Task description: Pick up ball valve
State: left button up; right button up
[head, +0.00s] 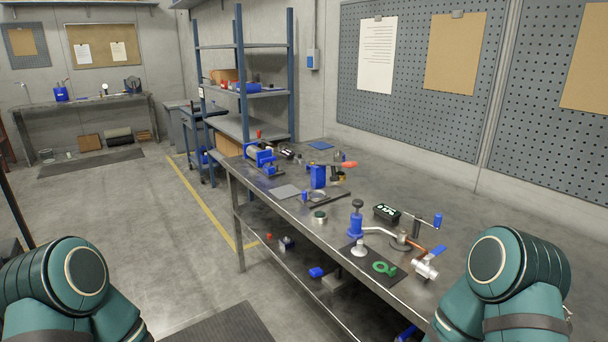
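A ball valve (426,267) with a silver body and a blue lever lies on the metal workbench (343,212), near its front edge at the right. It lies just right of a dark mat and close to my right arm. Teal links of my two arms show at the lower left and lower right corners. Neither gripper is in the picture, so I cannot see their fingers or anything in them.
A dark mat (396,283) carries a green ring (384,268) and a white conical piece (360,249). The floor (185,265) left of the bench is mostly clear.

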aim_at(338, 157)
jog(key=i+j+z, duration=0.2)
jog(key=i, duration=0.15)
jog(key=i+j+z, duration=0.2)
jog(key=i, duration=0.2)
jog(key=l+z, duration=0.1)
jog(key=z, duration=0.4)
jog(key=i+j+z, duration=0.1)
jog(key=j+z, duration=0.35)
jog(key=i+j+z, duration=0.1)
jog(key=j+z, duration=0.2)
jog(key=z, duration=0.2)
jog(key=j+z, duration=0.4)
jog(key=j, duration=0.55)
jog(key=k+j, duration=0.1)
jog(key=j, duration=0.35)
jog(key=k+j+z, duration=0.15)
jog(key=j, duration=0.35)
jog(key=i, duration=0.05)
